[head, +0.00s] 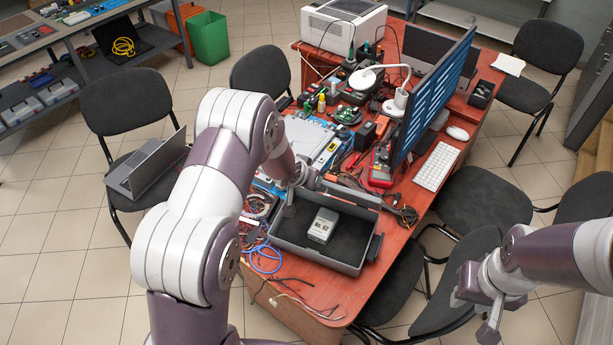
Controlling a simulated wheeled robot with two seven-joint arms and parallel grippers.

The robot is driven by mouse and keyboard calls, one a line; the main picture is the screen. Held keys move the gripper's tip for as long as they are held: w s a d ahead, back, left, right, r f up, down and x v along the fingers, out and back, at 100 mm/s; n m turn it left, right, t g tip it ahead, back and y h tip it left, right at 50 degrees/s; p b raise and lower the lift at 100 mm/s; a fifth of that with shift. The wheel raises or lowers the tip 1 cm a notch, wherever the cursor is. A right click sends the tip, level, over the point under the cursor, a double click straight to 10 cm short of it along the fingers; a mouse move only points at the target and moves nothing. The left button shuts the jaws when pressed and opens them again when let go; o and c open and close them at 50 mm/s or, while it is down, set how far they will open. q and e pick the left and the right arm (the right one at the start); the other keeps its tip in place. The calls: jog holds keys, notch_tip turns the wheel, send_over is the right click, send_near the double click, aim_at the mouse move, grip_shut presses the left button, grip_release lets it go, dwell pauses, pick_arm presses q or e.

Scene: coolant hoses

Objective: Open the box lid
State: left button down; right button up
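A dark grey box (283,244) stands at the near end of the red-brown table. Its black interior is visible from above, and a small grey device (323,225) with a label lies inside. A grey strip (352,193) runs along its far side; I cannot tell whether this is the raised lid. My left gripper (288,204) is at the box's far left corner, pointing down. Its fingers are small and partly hidden by my arm, so contact and opening are unclear. My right gripper (478,312) is open and empty, off the table to the right of the box.
Blue and loose dark cables (263,258) lie left of and before the box. Tools, a lamp (397,101), a monitor (432,95) and a keyboard (437,166) crowd the table behind it. Black chairs (484,199) stand close on the right. Floor is free at the left.

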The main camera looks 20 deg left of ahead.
pick_arm(q)
jog(key=shift+r, duration=0.25)
jog(key=shift+w, duration=0.1)
jog(key=shift+c, duration=2)
grip_release()
jog(key=shift+s, duration=0.2)
jog(key=v, duration=1.2)
jog(key=shift+s+r+p, duration=0.2)
jog(key=shift+s+p, duration=0.05)
jog(key=shift+p, duration=0.2)
